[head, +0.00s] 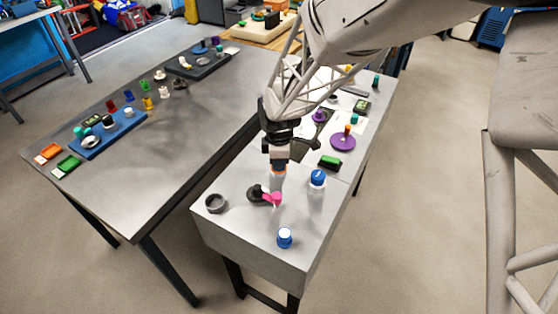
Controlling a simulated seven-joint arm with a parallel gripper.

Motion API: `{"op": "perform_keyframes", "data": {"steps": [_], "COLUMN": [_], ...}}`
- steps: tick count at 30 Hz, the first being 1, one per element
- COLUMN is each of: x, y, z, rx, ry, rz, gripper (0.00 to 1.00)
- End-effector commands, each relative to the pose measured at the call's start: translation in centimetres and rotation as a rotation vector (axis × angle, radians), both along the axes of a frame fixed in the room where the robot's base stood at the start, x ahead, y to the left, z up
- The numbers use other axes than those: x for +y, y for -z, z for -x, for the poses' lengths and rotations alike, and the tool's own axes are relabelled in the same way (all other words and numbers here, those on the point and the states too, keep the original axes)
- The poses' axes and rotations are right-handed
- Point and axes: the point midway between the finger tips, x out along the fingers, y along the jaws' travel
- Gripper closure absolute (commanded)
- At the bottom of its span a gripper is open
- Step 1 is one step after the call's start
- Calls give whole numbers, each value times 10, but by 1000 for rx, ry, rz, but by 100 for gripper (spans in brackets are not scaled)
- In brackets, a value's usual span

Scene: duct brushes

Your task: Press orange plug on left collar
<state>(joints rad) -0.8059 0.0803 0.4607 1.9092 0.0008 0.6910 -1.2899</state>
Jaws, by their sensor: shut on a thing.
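My gripper (279,162) points down over the near part of the grey bench (235,228). It is shut on a small orange plug (279,170), of which only a low rim shows beneath the fingers. The plug is above or close to the bench top; I cannot tell whether it touches anything. A dark grey ring-shaped collar (216,203) stands at the bench's left edge, to the left of and nearer than the gripper, apart from it. I cannot tell for sure whether it is the left collar.
A black piece (256,193) and a pink piece (272,199) lie just in front of the gripper. A blue-capped clear cylinder (317,179) stands to its right, a blue-and-white one (285,238) nearer. A green block (330,161) and purple disc (343,143) lie behind.

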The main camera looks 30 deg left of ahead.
Motion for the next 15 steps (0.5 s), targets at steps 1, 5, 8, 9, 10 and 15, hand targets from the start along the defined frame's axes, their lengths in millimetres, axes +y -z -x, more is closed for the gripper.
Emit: {"op": "perform_keyframes", "data": {"steps": [1, 5, 8, 9, 10, 15], "x": [0, 0, 0, 0, 0, 0], "y": [0, 0, 0, 0, 0, 0], "z": [0, 0, 0, 0, 0, 0], "rx": [0, 0, 0, 0, 0, 0], "ry": [0, 0, 0, 0, 0, 0], "rz": [0, 0, 0, 0, 0, 0], "gripper": [100, 100, 100, 100, 75, 49]}}
